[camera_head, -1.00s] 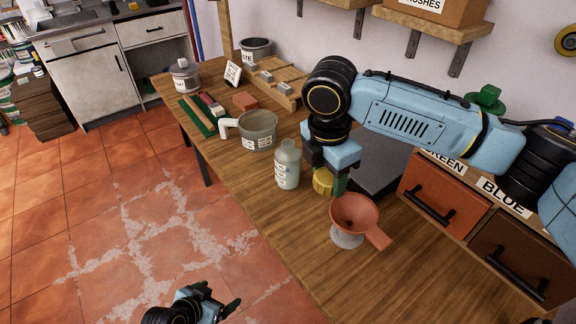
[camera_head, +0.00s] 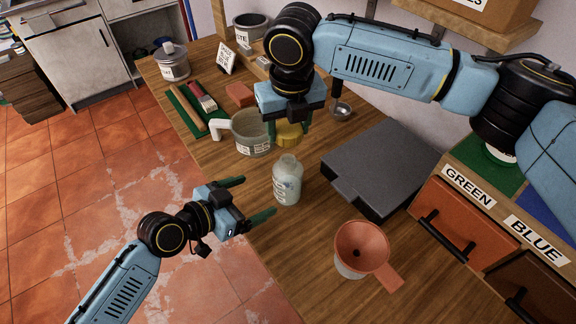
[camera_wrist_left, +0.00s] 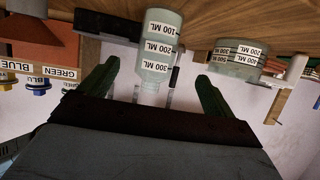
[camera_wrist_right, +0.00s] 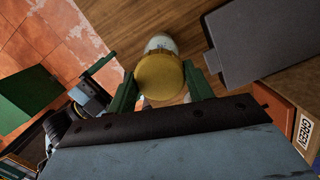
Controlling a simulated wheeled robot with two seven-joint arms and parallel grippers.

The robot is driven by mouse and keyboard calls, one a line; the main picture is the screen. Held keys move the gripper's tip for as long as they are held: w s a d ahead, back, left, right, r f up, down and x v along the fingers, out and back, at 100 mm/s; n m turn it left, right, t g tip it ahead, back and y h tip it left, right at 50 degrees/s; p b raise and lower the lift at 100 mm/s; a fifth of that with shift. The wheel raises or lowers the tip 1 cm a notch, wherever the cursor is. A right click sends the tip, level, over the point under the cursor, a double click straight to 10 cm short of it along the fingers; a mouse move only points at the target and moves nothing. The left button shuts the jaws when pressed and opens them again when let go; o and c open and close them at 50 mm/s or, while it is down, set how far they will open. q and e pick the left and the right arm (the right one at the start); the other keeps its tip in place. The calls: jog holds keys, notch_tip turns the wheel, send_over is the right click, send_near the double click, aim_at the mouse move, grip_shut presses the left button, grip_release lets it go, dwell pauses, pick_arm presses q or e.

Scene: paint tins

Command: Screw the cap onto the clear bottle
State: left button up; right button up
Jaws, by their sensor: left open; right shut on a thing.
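The clear bottle (camera_head: 287,182) stands upright and uncapped on the wooden table in the head view. It also shows upside down between the fingers in the left wrist view (camera_wrist_left: 157,50). My right gripper (camera_head: 289,132) is shut on the yellow cap (camera_head: 289,136), above and behind the bottle. In the right wrist view the cap (camera_wrist_right: 160,75) sits between the green fingertips and hides part of the bottle (camera_wrist_right: 161,43). My left gripper (camera_head: 250,200) is open and empty, at the table's front edge, its fingers pointing at the bottle but apart from it.
A measuring jug (camera_head: 252,133) stands left of the bottle. A funnel (camera_head: 362,245) on a small container stands to the right. A dark grey flat device (camera_head: 385,165) lies behind. Drawers labelled GREEN and BLUE (camera_head: 465,225) stand at the right.

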aim_at(287, 184)
jog(key=shift+s+r, duration=0.1)
jog(key=shift+s, duration=0.25)
pick_arm(q)
jog(key=shift+s, duration=0.3)
pick_arm(e)
jog(key=shift+w, duration=0.1)
pick_arm(q)
jog(key=x, duration=1.2)
jog(key=shift+a, duration=0.1)
jog(key=shift+c, duration=0.3)
jog(key=shift+f, duration=0.1)
jog(key=c, duration=1.4)
pick_arm(e)
jog(key=shift+f, duration=2.55)
jog(key=shift+f, duration=0.9)
